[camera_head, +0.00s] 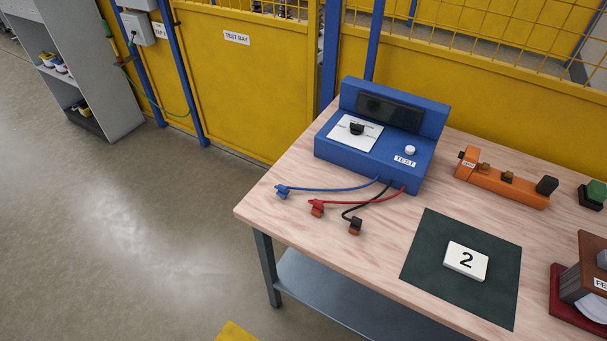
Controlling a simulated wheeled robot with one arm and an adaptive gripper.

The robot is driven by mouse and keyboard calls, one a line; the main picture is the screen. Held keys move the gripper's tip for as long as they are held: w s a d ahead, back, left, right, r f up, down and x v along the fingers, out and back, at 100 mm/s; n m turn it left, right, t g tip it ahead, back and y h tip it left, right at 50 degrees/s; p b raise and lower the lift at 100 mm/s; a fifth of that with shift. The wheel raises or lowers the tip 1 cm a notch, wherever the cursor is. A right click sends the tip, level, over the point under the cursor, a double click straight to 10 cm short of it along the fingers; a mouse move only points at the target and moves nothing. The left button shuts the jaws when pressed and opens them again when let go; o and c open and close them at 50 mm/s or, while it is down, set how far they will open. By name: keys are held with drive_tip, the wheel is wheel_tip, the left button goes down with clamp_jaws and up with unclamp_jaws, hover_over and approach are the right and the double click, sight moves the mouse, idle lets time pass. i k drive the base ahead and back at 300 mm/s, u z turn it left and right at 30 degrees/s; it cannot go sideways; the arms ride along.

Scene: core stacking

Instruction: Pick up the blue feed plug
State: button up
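The blue plug (282,191) lies on the wooden table (268,211) near its left edge, at the end of a blue lead. The lead runs right to the front of the blue test box (372,150). A red plug (317,208) and a black plug with an orange-brown part (355,226) lie to its right, each on its own lead from the box. None of the plugs carries a readable "feed" label. My gripper is not in view.
A dark green mat (420,270) holds a white block marked 2 (466,261). An orange unit (501,184), a green-topped button box (594,194) and a brown-red stand (577,310) are at the right. Open floor lies left; yellow fencing (255,90) stands behind.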

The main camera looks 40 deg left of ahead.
sight(283, 192)
drive_tip(key=i, duration=0.6)
drive_tip(key=u, duration=3.15)
drive_tip(key=i, duration=0.5)
drive_tip(key=z, duration=0.05)
